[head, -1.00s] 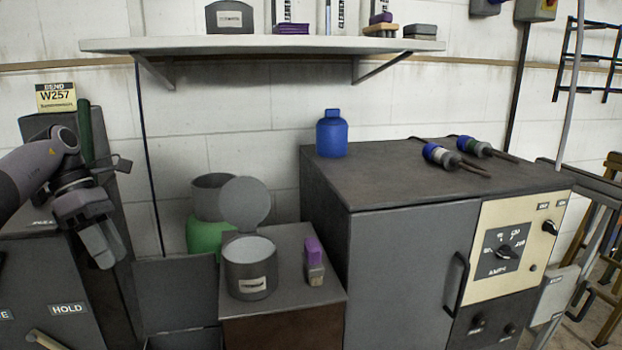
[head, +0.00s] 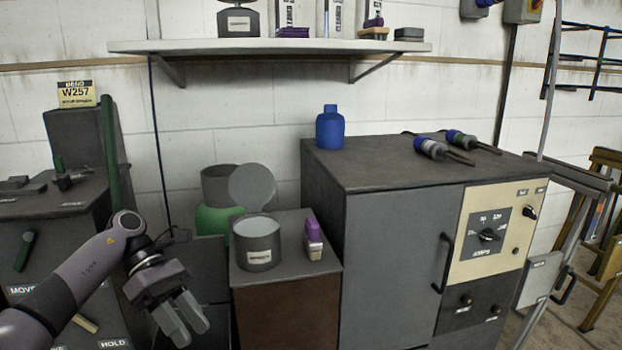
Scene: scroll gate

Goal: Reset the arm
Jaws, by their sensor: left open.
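My left arm comes in from the lower left of the head view. My left gripper (head: 183,318) hangs with its fingers pointing down and slightly right. It is open, with nothing between its fingers. My right gripper is not in view.
A grey open-lidded can (head: 257,250) and a purple-topped brush (head: 313,240) stand on the small stand. A grey cabinet (head: 390,260) with a dial panel is to the right, bearing a blue bottle (head: 331,130). A dark machine with a green upright bar (head: 109,150) is at left.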

